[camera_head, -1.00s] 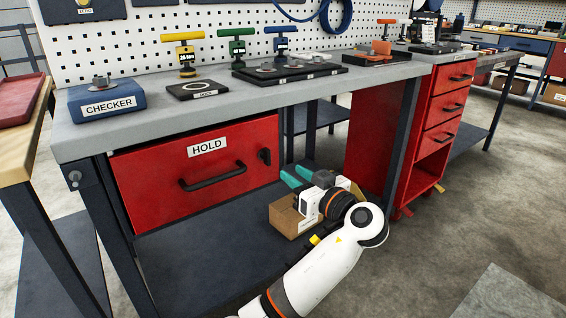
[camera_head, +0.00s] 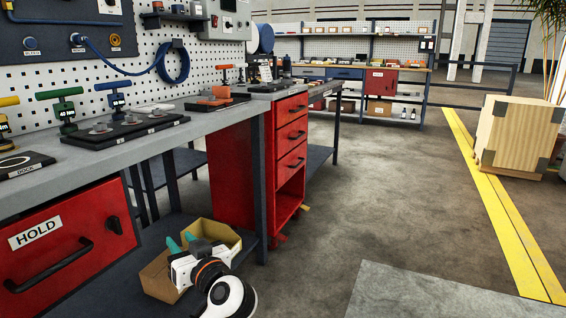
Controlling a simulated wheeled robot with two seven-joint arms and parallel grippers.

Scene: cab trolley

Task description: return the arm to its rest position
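The red HOLD drawer (camera_head: 66,245) is shut under the grey worktop (camera_head: 150,143). A red drawer cabinet (camera_head: 291,135) stands right of the gripper. A wooden crate (camera_head: 519,134) stands far right by the yellow floor line (camera_head: 497,205). The floor between is clear.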

